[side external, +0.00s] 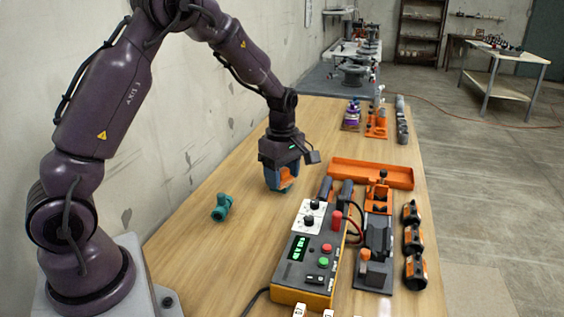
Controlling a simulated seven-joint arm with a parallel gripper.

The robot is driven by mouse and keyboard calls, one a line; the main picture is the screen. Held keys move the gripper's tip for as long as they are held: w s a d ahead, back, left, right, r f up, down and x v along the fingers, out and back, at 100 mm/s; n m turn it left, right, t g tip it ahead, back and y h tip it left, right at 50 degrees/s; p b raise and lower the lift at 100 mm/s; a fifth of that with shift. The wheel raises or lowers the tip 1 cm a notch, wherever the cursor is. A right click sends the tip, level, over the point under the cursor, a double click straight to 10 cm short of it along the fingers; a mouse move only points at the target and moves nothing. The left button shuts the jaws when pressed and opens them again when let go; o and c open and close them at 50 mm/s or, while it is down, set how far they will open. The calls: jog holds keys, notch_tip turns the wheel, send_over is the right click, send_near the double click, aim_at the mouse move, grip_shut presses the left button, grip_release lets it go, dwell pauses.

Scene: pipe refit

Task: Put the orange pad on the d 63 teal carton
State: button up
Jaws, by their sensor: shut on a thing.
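My gripper (281,188) points down over the middle of the wooden table. Its blue-grey fingers are shut on an orange thing (286,177), partly hidden by them; its full shape and whether it touches the table are unclear. A teal piece (221,208) lies on the table to the left of my gripper and nearer the camera, apart from it. The piece looks like a short branched pipe fitting, not a box. I can read no size mark on it.
A control box (306,262) with buttons and a green display stands at the front. Right of it are a dark fixture (375,240) and several black-and-orange cylinders (414,242). An orange tray (371,173) lies behind. The table's left side (240,160) is mostly clear.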

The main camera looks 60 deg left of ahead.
jog(key=s+a+r+n, duration=0.2)
jog(key=a+r+n, duration=0.4)
jog(key=a, duration=0.6)
jog(key=w+a+f, duration=0.2)
jog(key=w+f, duration=0.1)
jog(key=w+a+f, duration=0.2)
jog(key=w+f, duration=0.1)
jog(key=w, duration=0.1)
jog(key=w+a+f, duration=0.3)
jog(key=w, duration=0.1)
jog(key=shift+w+f, duration=0.1)
jog(key=shift+f, duration=1.65)
